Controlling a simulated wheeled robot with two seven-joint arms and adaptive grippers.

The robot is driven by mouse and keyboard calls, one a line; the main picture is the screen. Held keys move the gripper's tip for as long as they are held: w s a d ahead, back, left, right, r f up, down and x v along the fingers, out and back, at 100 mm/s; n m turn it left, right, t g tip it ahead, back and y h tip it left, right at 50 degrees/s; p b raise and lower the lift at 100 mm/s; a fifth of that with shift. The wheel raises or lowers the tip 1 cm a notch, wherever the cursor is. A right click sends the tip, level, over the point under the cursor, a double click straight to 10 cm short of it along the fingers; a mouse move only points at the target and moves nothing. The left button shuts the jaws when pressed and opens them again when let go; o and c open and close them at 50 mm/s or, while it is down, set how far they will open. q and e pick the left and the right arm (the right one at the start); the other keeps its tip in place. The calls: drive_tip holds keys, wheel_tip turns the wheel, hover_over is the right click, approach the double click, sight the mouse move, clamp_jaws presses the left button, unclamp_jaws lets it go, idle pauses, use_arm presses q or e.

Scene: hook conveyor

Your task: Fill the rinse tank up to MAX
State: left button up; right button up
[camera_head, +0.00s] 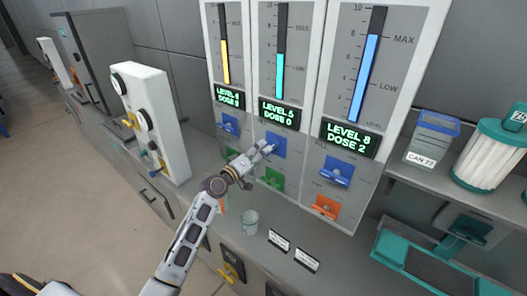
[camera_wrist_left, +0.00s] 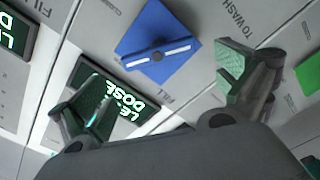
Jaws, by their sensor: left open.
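Three white gauge panels stand side by side; which one is the rinse tank cannot be read. The middle gauge (camera_head: 280,62) has a teal column between LOW and MAX, and its display (camera_head: 279,113) reads LEVEL 5, DOSE 0. The right gauge (camera_head: 367,75) has a blue column near MAX; its display (camera_head: 349,138) reads LEVEL 8, DOSE 2. The left gauge (camera_head: 226,62) has a yellow column between its marks. My left gripper (camera_head: 268,147) is open at the middle panel's blue lever (camera_head: 277,150). In the left wrist view, the blue lever (camera_wrist_left: 140,35) lies beyond the open fingers (camera_wrist_left: 165,95).
Below the blue levers are green and orange ones, including the right panel's orange lever (camera_head: 325,207). A small cup (camera_head: 250,222) stands on the counter below. A white box with knobs (camera_head: 150,120) stands at left; a shelf with a can-like container (camera_head: 433,138) is at right.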

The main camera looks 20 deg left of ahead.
use_arm(q)
drive_tip(key=shift+v, duration=2.95)
drive_tip(key=shift+f, duration=0.1)
idle(3.5)
drive_tip(key=shift+s+d+f+b, duration=0.15)
drive_tip(key=shift+s+b, duration=0.7)
drive_tip(key=shift+s, duration=0.2)
idle(0.4)
